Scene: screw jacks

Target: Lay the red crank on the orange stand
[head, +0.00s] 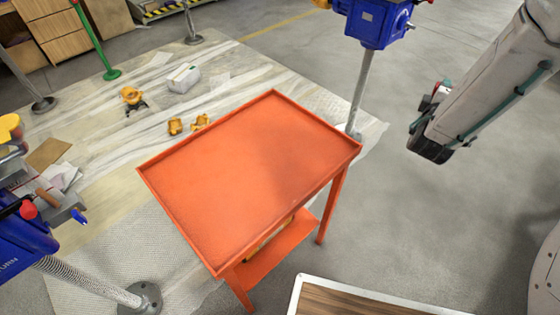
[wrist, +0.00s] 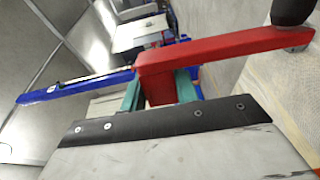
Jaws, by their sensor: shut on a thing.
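The red crank (wrist: 225,48) fills the upper middle of the wrist view, with a black knob (wrist: 292,10) at its right end. My gripper (wrist: 158,88) is shut on the crank's block-like end, one teal finger on each side. The orange stand (head: 250,170) is in the middle of the head view. Its flat, low-rimmed top is bare.
A blue jack (head: 377,20) on a grey post stands behind the stand. Another blue machine (head: 22,240) is at the left. A wood-topped surface (head: 350,300) lies at the front. A blue bar (wrist: 80,86) shows beside the crank in the wrist view. Floor right of the stand is clear.

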